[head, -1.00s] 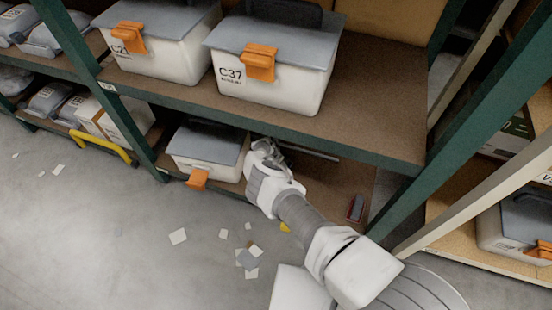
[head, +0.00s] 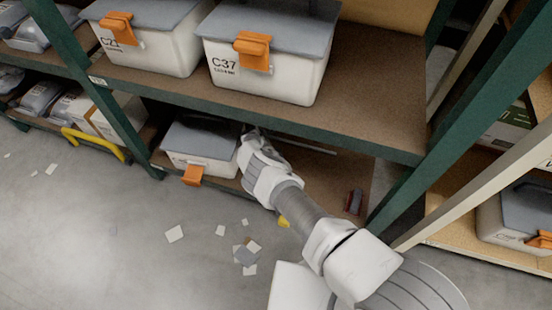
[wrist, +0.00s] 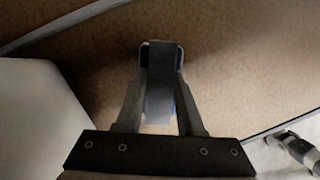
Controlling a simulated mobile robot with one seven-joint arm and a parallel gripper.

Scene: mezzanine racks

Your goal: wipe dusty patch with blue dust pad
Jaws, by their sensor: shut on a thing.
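My gripper (wrist: 160,88) is shut on the blue dust pad (wrist: 161,48), seen in the wrist view as a grey block with blue edges between the fingers. The pad is over the brown lower shelf board (wrist: 235,60); I cannot tell whether it touches it. In the head view my gripper (head: 250,138) reaches under the upper shelf, just right of a grey-lidded white bin (head: 200,145), and its fingertips and the pad are hidden. No dusty patch can be made out clearly on the board.
The white bin's side (wrist: 35,120) is close on the left in the wrist view. The upper shelf edge (head: 270,122) runs above my arm. A small red and grey object (head: 354,201) stands on the lower board to the right. Paper scraps (head: 246,255) lie on the floor.

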